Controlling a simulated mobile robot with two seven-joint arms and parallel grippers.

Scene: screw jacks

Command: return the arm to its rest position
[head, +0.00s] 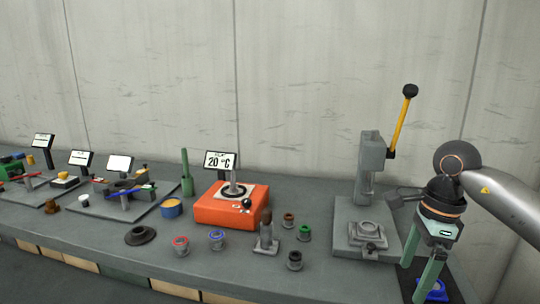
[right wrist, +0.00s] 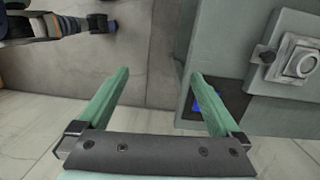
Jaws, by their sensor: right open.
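My right gripper (head: 414,278) is at the right end of the bench, pointing down, with its two green fingers apart. It is in front of and to the right of the grey press (head: 370,190). In the right wrist view the fingers (right wrist: 158,73) are spread wide with nothing between them, and grey floor and the bench edge lie beyond. My left gripper is not in view.
The press has a yellow lever with a black knob (head: 410,91). A dark mat (head: 455,290) with a blue piece (head: 438,291) lies by my fingers. An orange heater (head: 222,210) and several small rings stand to the left. A concrete wall (head: 300,80) is behind.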

